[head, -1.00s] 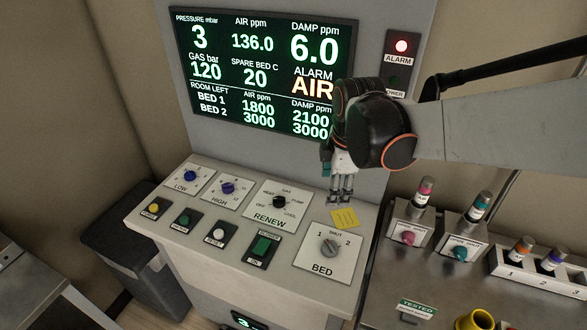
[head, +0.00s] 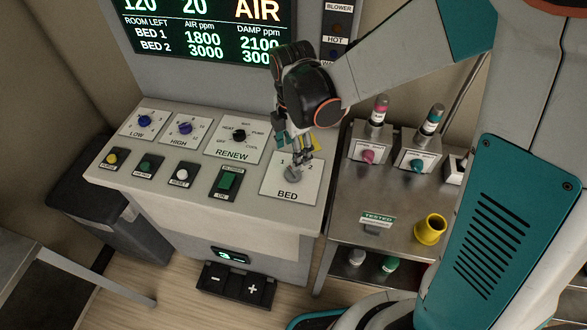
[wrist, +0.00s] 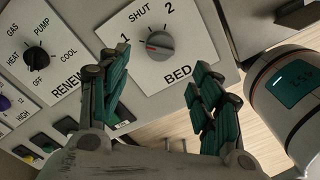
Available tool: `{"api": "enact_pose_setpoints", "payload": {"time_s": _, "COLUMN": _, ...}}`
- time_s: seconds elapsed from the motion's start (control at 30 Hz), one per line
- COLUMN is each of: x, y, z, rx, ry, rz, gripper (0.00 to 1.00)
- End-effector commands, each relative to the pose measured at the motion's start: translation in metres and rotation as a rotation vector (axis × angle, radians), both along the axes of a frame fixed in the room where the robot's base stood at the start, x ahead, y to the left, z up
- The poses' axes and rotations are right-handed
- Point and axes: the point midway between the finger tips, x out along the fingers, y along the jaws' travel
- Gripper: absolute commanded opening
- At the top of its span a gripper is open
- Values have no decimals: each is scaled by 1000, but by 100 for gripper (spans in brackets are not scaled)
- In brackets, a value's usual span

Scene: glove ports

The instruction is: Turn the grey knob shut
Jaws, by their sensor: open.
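The grey knob (head: 293,174) sits on the white BED plate (head: 280,192) at the right end of the sloping panel. In the wrist view the knob (wrist: 160,46) is in plain sight, and its red mark points toward 1, away from SHUT. My gripper (head: 302,155) is just above the knob in the head view and hides part of it. In the wrist view my gripper (wrist: 156,68) is open, with one dark green finger on each side below the knob. The fingers are empty and I see no contact with the knob.
The RENEW dial (head: 239,135) and a green switch (head: 229,181) lie left of the BED plate. A metal bench with a pink knob (head: 368,156), a teal knob (head: 417,165) and a yellow cup (head: 430,229) stands to the right. The screen (head: 200,30) rises behind.

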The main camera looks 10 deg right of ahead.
Motion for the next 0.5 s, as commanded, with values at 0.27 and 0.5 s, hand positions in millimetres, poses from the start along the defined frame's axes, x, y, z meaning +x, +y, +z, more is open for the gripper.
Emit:
{"api": "enact_pose_setpoints", "payload": {"time_s": 0.27, "x": 0, "y": 0, "z": -52, "rx": 0, "ry": 0, "rz": -1, "gripper": 59}}
{"api": "enact_pose_setpoints", "payload": {"time_s": 0.5, "x": 0, "y": 0, "z": -81, "rx": 0, "ry": -1, "rz": -1, "gripper": 59}}
